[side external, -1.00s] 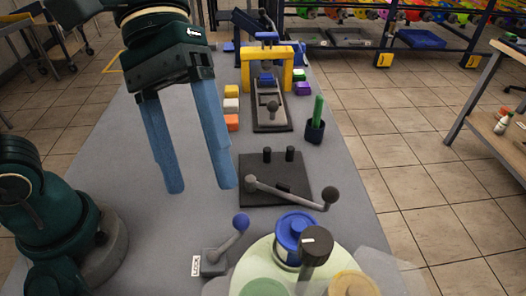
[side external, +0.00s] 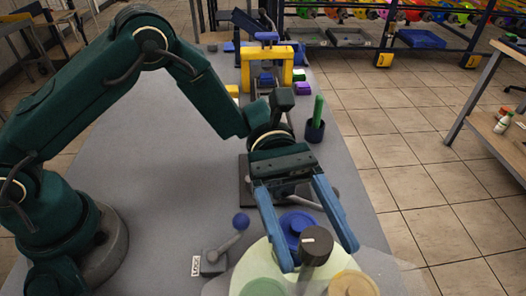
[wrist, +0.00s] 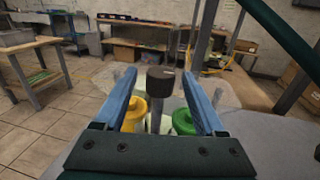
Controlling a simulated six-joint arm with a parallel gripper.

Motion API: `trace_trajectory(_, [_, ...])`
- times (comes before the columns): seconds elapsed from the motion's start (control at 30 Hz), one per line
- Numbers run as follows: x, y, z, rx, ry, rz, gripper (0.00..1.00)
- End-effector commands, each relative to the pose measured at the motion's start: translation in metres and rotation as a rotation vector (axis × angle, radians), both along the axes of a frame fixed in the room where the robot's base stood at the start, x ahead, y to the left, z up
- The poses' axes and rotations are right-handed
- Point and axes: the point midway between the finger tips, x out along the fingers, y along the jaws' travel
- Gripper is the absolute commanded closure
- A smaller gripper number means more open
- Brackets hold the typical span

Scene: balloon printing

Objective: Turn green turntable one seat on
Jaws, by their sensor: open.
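The pale green turntable (side external: 250,262) sits at the front of the grey table. It carries a blue round piece (side external: 297,224), a green one (side external: 264,287) and a yellow one (side external: 352,284). A dark knob (side external: 317,243) stands up near its middle. My gripper (side external: 321,256) is open, with blue fingers on either side of the knob in the side view. In the wrist view the knob (wrist: 160,80) stands between the fingers, with the yellow piece (wrist: 134,113) and green piece (wrist: 184,122) beyond. I cannot tell whether the fingers touch the knob.
A lock lever with a blue ball (side external: 240,222) stands left of the turntable. A dark cup with a green stick (side external: 316,127) and a yellow arch (side external: 288,62) are farther back. My arm partly hides the black plate. The table's left middle is clear.

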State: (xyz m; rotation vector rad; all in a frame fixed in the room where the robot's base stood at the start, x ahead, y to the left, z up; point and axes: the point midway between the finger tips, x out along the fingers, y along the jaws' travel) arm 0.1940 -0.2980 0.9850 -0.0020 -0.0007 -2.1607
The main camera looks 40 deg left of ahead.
Motion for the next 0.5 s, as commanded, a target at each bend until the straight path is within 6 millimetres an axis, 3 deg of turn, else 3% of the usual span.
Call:
trace_trajectory(0.23, [-0.019,-0.026,0.000,0.002,0.000,-0.005,0.28])
trace_trajectory(0.5, [-0.024,-0.035,0.000,0.002,-0.001,0.000,0.28])
